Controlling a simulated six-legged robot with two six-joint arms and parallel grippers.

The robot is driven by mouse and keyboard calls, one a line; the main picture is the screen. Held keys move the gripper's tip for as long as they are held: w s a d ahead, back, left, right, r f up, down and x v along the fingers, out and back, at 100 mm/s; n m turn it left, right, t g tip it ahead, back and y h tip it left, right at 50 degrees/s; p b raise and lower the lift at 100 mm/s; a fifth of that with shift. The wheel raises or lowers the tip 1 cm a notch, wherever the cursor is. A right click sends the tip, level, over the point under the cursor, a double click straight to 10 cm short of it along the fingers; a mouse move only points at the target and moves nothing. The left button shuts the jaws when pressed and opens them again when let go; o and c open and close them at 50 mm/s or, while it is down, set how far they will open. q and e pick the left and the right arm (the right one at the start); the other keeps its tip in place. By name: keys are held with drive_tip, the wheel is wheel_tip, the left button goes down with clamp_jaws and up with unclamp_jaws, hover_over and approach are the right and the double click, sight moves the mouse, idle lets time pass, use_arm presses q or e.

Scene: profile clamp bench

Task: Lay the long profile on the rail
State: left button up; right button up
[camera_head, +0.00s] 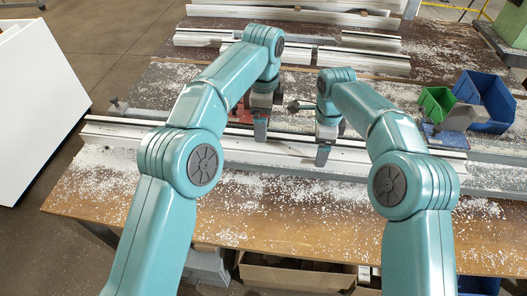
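The long profile (220,142) is a long white bar with dark lines along it, running left to right across the bench. The grey rail (490,180) runs along the same line and shows past the profile's right end; whether the profile is seated on it or just above it, I cannot tell. My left gripper (261,130) points down at the profile left of its middle. My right gripper (323,154) points down in front of it, right of the middle. Each shows mainly one finger, so their grip on the profile is not clear.
Blue bins (490,100) and a green bin (437,103) stand at the right. Shorter white profiles (362,60) lie at the back. A red part (243,112) sits behind my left gripper. White chips cover the wooden bench (120,200). A white panel (35,100) stands at left.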

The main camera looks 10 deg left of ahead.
wheel_tip(320, 180, up, 8)
drive_tip(key=shift+f, duration=0.2)
drive_tip(key=shift+a+r, duration=0.1)
idle(0.4)
